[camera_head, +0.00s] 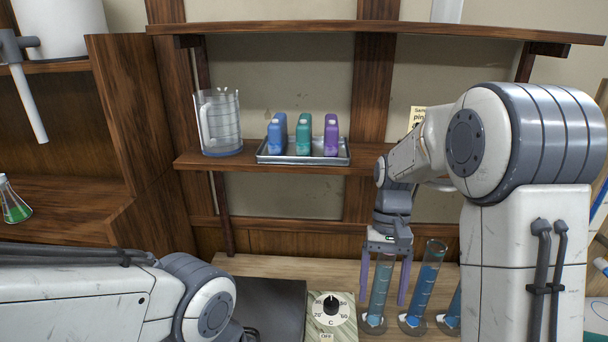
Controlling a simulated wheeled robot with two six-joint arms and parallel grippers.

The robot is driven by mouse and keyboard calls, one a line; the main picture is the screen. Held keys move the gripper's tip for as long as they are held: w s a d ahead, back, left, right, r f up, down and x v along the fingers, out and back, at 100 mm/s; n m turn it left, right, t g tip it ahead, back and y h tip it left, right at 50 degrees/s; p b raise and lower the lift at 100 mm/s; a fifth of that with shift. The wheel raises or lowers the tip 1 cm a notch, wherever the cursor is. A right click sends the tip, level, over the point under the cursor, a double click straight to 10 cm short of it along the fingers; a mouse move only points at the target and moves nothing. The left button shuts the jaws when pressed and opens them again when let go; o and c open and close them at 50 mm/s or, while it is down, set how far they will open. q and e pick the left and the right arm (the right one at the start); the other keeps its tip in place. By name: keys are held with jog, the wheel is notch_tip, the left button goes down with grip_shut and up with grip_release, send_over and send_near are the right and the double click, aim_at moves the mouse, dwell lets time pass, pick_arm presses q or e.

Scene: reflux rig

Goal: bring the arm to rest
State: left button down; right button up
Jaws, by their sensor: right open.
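My right arm (480,150) reaches in from the right, with its gripper (383,299) pointing down. The gripper is open, one finger on each side of a tall glass cylinder (379,292) holding blue-green liquid. No contact with the glass shows, and I cannot tell whether the fingers are around it or in front of it. The cylinder stands upright on the bench. My left arm (90,305) lies across the lower left. Its gripper is not in view.
A cylinder with blue liquid (423,290) and another, partly hidden one (452,310) stand close on the right. A dial plate (332,318) and a dark plate (270,308) lie left. The shelf (370,158) behind holds a jug (220,125) and a tray (300,160) of three bottles.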

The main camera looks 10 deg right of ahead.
jog(key=s+a+n+t, duration=0.4)
jog(key=s+a+n, duration=0.6)
jog(key=s+a, duration=0.6)
jog(key=shift+s+r+n, duration=0.3)
jog(key=shift+s+r, duration=0.05)
jog(key=shift+s, duration=0.2)
